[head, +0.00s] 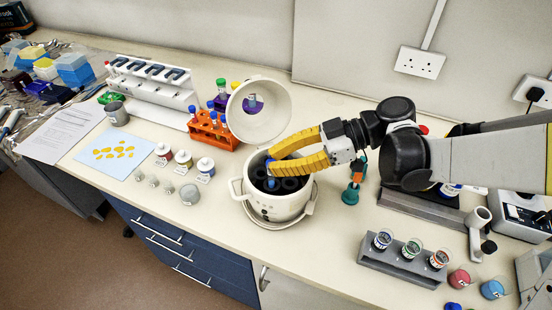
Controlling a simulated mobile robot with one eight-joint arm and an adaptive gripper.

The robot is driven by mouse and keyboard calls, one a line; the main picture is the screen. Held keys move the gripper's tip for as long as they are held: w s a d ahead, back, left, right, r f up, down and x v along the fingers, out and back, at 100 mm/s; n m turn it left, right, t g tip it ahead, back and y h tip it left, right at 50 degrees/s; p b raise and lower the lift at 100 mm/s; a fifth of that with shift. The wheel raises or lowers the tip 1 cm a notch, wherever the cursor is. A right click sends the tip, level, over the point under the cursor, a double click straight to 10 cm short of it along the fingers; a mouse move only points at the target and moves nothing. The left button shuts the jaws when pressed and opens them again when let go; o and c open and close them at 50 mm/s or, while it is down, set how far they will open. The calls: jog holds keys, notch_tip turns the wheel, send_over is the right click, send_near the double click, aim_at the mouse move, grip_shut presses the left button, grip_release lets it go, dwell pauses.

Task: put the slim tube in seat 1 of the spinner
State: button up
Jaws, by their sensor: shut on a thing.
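The spinner (284,209) is a white round pot with side handles in the middle of the bench. Its round lid (258,110) stands open behind it. Its dark rotor with several seats shows inside, but I cannot read the seat numbers. My gripper (270,166) reaches into the spinner's mouth from the right, with its yellow fingers shut on the slim tube (270,181). Only a blue part of the tube shows, at the left side of the rotor. I cannot tell whether it is inside a seat or just above one.
An orange rack (213,131) with blue-capped tubes stands behind left of the spinner. Several small jars (205,168) stand to its left. A grey block with three cups (402,260) is at the front right. The bench front beside the spinner is clear.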

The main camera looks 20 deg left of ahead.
jog(key=shift+f, duration=0.1)
dwell(0.3)
jog(key=shift+f+b, duration=1.05)
jog(key=shift+f, duration=0.1)
jog(key=o, duration=0.8)
jog(key=v, duration=1.2)
